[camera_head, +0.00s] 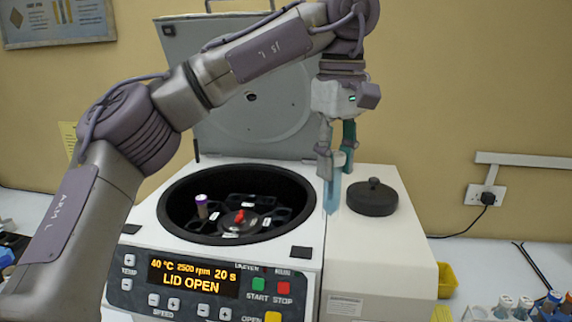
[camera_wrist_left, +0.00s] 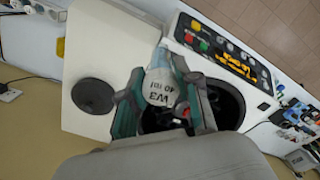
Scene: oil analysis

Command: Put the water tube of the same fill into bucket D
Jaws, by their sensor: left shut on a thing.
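My left gripper (camera_head: 337,160) is shut on a water tube (camera_head: 332,194) with pale blue liquid, hanging upright above the right rim of the centrifuge bowl. In the left wrist view its pale cap (camera_wrist_left: 160,88) reads "W3" and "40", between the fingers. The centrifuge (camera_head: 385,260) has its lid open. Inside its dark bowl, the rotor (camera_head: 240,217) has a red centre knob and small white bucket labels, too small to read, so I cannot tell which is bucket D. My right gripper is not in view.
The raised lid (camera_head: 250,110) stands behind the bowl. A round black cover (camera_head: 372,197) lies on the centrifuge top at right. The panel (camera_head: 195,280) reads "LID OPEN". A rack of capped tubes (camera_head: 525,303) and a yellow container (camera_head: 447,279) are at right.

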